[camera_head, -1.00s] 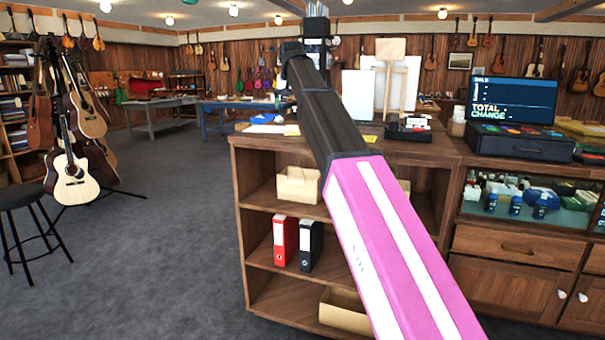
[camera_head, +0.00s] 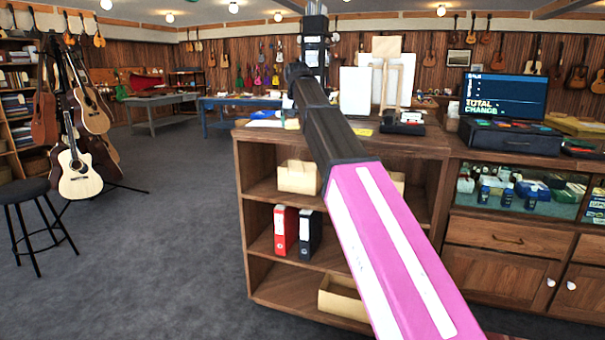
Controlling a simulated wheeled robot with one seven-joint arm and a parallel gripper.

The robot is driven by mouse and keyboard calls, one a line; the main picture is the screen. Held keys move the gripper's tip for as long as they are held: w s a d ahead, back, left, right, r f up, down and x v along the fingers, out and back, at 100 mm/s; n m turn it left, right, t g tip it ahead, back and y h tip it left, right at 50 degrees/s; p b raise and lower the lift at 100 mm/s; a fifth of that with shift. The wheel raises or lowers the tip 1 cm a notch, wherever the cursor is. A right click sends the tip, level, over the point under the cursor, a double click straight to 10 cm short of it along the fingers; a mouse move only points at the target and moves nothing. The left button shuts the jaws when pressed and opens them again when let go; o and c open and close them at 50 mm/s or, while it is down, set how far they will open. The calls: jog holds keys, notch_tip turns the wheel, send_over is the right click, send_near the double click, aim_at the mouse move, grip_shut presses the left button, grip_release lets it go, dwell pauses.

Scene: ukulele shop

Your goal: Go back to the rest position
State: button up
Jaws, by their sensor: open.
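My arm reaches from the lower right up to the upper middle, in front of the shelf counter. My gripper (camera_head: 314,9) is at its end, at the top edge of the picture, small and dark, pointing up. Its jaws are open and nothing shows between them. The gripper and wrist stand before the far wooden wall, apart from anything I can see.
A wooden shelf counter (camera_head: 243,190) stands behind my arm, with binders and boxes. On it are a small easel (camera_head: 388,75) and a cash register (camera_head: 512,137). A guitar stand group (camera_head: 80,175) and a stool (camera_head: 25,190) are at left. Grey floor (camera_head: 170,250) between is clear.

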jog(key=s+d+f+g, duration=0.1)
jog(key=s+d+f, duration=0.15)
jog(key=f, duration=0.75)
jog(key=s+d+f, duration=0.1)
jog(key=d+f, duration=0.3)
jog(key=f, duration=0.6)
jog(key=s+d+f+g, duration=0.1)
jog(key=s+d+f, duration=0.3)
jog(key=s+f, duration=0.4)
jog(key=s+d+f+g, duration=0.1)
jog(key=s+d+f, duration=0.4)
jog(key=f, duration=1)
jog(key=s+d+f+g, duration=0.1)
jog(key=s+d+f, duration=0.4)
jog(key=s+f, duration=0.6)
jog(key=shift+s+d+f+m, duration=0.15)
jog(key=shift+s+d+m, duration=0.05)
jog(key=shift+s+m, duration=0.1)
